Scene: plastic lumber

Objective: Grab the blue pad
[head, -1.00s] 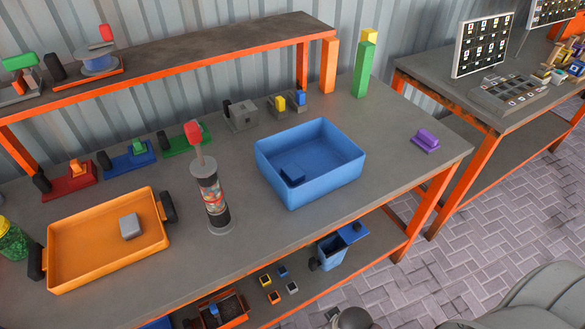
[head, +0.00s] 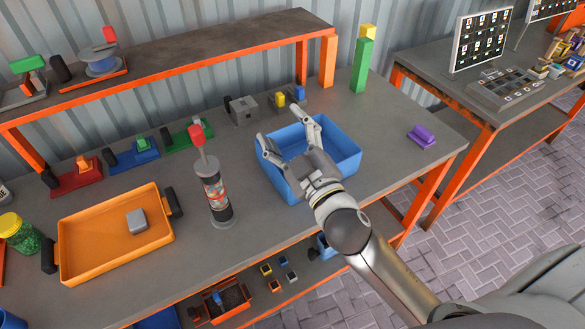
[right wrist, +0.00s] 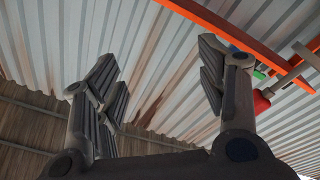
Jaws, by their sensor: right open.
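The blue bin (head: 343,178) stands on the workbench. The small blue block seen inside it earlier is hidden behind my right gripper and arm now. My right gripper (head: 280,128) is open and empty, in front of and over the bin in the head view. Its fingers point up and away toward the back of the bench. The right wrist view shows both fingers spread (right wrist: 158,75) with only wall and roof sheeting between them. My left gripper is not in view.
A clear cylinder with a red top (head: 214,190) stands left of the bin. An orange tray (head: 85,268) holds a grey block (head: 136,222). A purple piece (head: 422,135) lies right of the bin. An orange-edged shelf (head: 200,68) runs behind. The bench right of the bin is mostly clear.

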